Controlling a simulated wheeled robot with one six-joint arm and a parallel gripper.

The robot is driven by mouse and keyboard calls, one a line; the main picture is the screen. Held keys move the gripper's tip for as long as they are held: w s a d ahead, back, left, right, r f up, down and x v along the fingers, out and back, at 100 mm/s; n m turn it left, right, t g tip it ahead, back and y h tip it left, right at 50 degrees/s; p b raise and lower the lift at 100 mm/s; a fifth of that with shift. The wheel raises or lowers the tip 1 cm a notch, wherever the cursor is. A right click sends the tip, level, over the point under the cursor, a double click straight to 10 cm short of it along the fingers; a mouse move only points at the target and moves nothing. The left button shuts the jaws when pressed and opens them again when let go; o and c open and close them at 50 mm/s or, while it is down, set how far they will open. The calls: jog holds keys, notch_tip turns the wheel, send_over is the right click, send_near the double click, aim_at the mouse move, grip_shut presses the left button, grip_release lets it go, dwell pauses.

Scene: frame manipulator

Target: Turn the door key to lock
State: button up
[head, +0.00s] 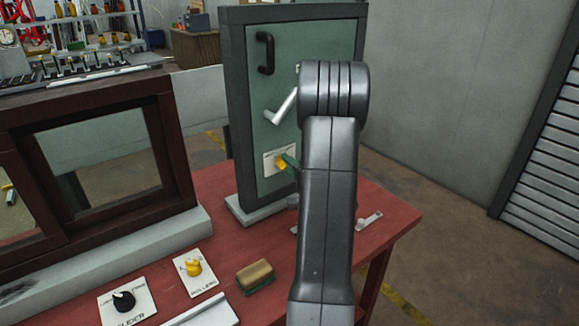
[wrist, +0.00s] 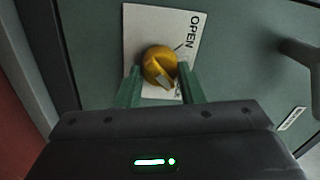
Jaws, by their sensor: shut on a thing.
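The yellow door key (head: 281,163) sits on a white plate low on the green door panel. In the wrist view the key (wrist: 158,62) is a round yellow knob with a pale tab pointing down and slightly right. The plate (wrist: 140,22) carries the word OPEN at upper right; other lettering is mostly hidden behind the key and a finger. My gripper (wrist: 160,72) has its green fingers on either side of the key, shut on it. In the head view my gripper (head: 289,161) reaches the key from the right, mostly hidden by my arm.
A silver lever (head: 281,107) and a black handle (head: 265,53) are above the key on the door. On the red table (head: 385,225) are a yellow knob (head: 194,268), a black knob (head: 123,301) and a sponge-like block (head: 255,276). A brown sliding-window frame (head: 180,150) stands left.

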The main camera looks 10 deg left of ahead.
jog(key=o, duration=1)
jog(key=b+v, duration=0.2)
jog(key=v, duration=1.1)
jog(key=shift+s+d+f, duration=0.1)
jog(key=shift+s+d, duration=0.15)
jog(key=shift+d, duration=0.05)
jog(key=shift+a, duration=0.1)
jog(key=p+x, duration=0.2)
jog(key=x, duration=1.1)
jog(key=shift+w+a, duration=0.2)
jog(key=shift+w, duration=0.05)
